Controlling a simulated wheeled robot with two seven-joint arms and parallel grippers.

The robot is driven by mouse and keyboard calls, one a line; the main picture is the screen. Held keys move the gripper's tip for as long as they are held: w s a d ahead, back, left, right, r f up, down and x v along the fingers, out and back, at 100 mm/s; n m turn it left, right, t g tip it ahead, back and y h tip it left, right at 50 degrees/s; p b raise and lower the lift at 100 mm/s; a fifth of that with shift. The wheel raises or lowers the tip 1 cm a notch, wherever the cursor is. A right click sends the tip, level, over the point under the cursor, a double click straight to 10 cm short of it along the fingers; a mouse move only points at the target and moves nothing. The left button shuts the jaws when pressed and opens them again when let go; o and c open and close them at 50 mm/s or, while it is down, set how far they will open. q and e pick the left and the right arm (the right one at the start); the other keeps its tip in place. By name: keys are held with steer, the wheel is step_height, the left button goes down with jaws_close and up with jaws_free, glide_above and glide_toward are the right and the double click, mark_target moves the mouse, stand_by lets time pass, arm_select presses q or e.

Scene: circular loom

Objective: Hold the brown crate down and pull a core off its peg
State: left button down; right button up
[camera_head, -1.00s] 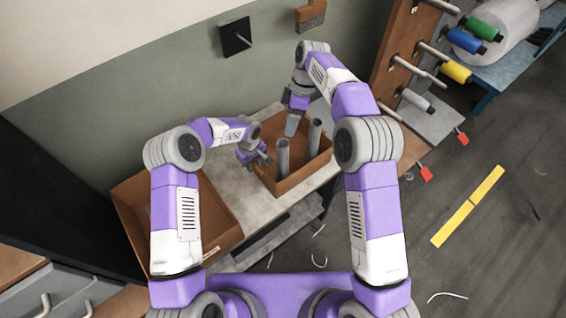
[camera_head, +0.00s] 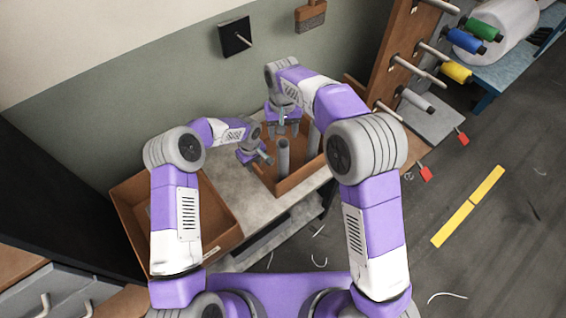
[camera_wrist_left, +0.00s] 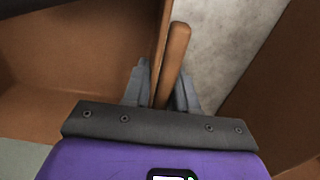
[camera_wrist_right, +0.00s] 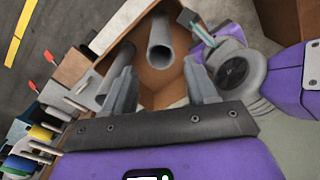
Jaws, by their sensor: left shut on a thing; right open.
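The brown crate (camera_head: 303,178) stands on the grey bench with grey tube cores upright in it. My left gripper (camera_head: 263,158) is at its left side, shut on the crate wall; the left wrist view shows the wall's edge (camera_wrist_left: 173,62) between the fingers. One core (camera_head: 283,157) stands in the crate just right of my left gripper. Another core (camera_head: 314,141) is partly hidden by my right arm. My right gripper (camera_head: 283,130) is open above the crate's back part. In the right wrist view, a hollow core (camera_wrist_right: 160,45) shows beyond and between its open fingers. The pegs are hidden.
A larger open brown box (camera_head: 222,207) stands left of the crate, with bare bench (camera_head: 225,178) between. A brown rack (camera_head: 402,50) with pegs and coloured spools rises at the right. A black wall plate with a peg (camera_head: 234,38) is behind.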

mark_target(283, 154)
steer(key=shift+f, duration=6)
steer(key=shift+c, duration=0.4)
jaws_close()
